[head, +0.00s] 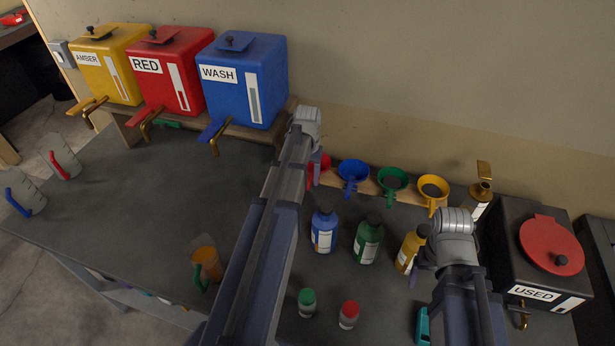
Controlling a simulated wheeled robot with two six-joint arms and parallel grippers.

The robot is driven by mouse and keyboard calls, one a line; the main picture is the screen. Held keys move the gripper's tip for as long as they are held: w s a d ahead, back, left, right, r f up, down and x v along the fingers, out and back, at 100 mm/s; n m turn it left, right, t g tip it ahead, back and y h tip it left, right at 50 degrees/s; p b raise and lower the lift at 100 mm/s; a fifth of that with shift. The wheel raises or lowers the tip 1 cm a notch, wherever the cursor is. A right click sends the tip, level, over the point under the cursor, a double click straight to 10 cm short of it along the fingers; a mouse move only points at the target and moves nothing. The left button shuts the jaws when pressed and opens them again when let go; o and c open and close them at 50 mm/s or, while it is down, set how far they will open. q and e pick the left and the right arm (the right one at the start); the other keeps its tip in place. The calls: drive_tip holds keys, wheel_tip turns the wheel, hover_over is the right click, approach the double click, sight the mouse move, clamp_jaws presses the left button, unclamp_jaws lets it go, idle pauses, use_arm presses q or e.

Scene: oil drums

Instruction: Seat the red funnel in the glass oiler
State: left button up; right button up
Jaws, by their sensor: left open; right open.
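The red funnel (323,163) sits in the rack by the wall, left of the other funnels, partly hidden behind my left arm. A brass-topped vessel with a pale label (480,200), which looks like the glass oiler, stands at the right end of the rack; its lid stands up and its lower part is hidden. My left gripper (306,122) is open, over the back of the bench between the blue tank and the red funnel, and holds nothing that I can see. My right gripper (453,230) is open, in front of the oiler and right of the yellow bottle. The fingertips of both are hard to make out.
Blue (353,174), green (392,182) and yellow (433,190) funnels fill the rack. Blue (324,232), green (368,243) and yellow (408,250) bottles stand before it. Two small capped jars are nearer. A black USED tank (515,240) is right. The bench's left middle is clear.

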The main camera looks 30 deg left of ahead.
use_arm(q)
wheel_tip(320, 180, down, 7)
drive_tip(key=b, duration=0.6)
use_arm(e)
wheel_tip(320, 180, down, 7)
drive_tip(key=shift+r, duration=0.1)
use_arm(q)
drive_tip(key=shift+r, duration=0.1)
drive_tip(key=shift+c, duration=0.2)
clamp_jaws()
drive_tip(key=shift+r+p, duration=0.8)
drive_tip(key=shift+r, duration=0.05)
use_arm(e)
drive_tip(key=shift+r, duration=0.9)
use_arm(q)
drive_tip(key=shift+r+p, duration=2.2)
use_arm(e)
drive_tip(key=shift+r, duration=2.15)
